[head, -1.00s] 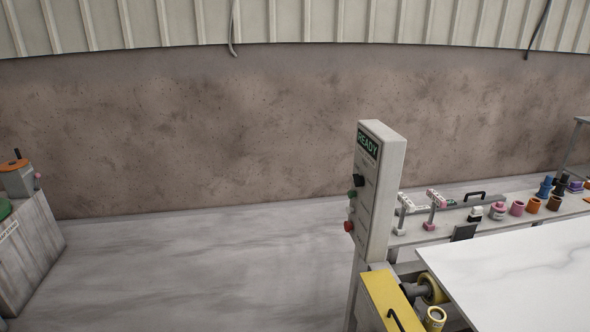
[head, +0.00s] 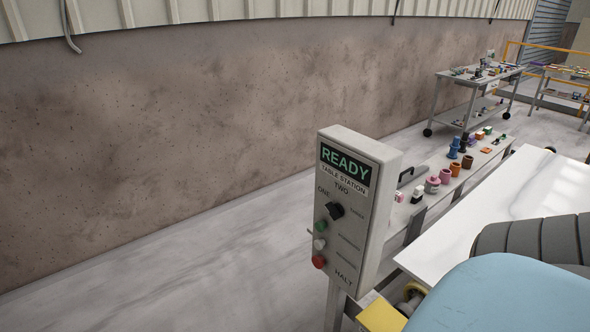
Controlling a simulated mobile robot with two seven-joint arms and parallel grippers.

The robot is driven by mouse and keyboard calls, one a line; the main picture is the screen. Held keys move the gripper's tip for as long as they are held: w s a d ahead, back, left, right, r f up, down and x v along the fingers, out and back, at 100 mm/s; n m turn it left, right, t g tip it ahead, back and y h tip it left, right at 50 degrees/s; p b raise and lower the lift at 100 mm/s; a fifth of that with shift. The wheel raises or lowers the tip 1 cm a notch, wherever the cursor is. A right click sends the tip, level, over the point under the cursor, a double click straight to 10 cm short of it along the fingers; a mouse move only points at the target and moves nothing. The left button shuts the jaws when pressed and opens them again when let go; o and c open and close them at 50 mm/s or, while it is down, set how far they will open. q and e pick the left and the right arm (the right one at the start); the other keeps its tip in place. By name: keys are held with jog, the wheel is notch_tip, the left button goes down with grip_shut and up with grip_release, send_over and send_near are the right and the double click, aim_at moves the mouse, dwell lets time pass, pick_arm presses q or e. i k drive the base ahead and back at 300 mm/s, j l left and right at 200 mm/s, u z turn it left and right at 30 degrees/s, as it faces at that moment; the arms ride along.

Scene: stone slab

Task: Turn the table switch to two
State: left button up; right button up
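The table station control box (head: 372,213) stands upright on a post, right of centre in the head view. Its screen (head: 345,166) reads READY in green above the label TABLE STATION. The black rotary switch (head: 335,210) sits below the screen, with the labels ONE at its left and TWO above it. I cannot tell exactly where its pointer stands. A green button, a white button and a red button (head: 319,262) sit below it, near the word HALT. A blue and grey part of my arm covers the lower right corner. Neither gripper is in view.
A white stone slab (head: 500,205) lies on the table right of the box. A shelf behind it carries several coloured cups and tools. A cart (head: 480,82) stands at the back right by the wall. The floor (head: 190,270) left of the box is clear.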

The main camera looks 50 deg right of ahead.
aim_at(336, 210)
jog(key=i+z, duration=0.35)
jog(key=i+j+z, duration=0.5)
jog(key=i+z, duration=0.2)
jog(key=i+j+z, duration=0.2)
jog(key=z, duration=0.15)
jog(key=i+j+z, duration=0.15)
jog(key=z, duration=0.2)
jog(key=i+j+z, duration=0.1)
jog(key=j+z, duration=0.25)
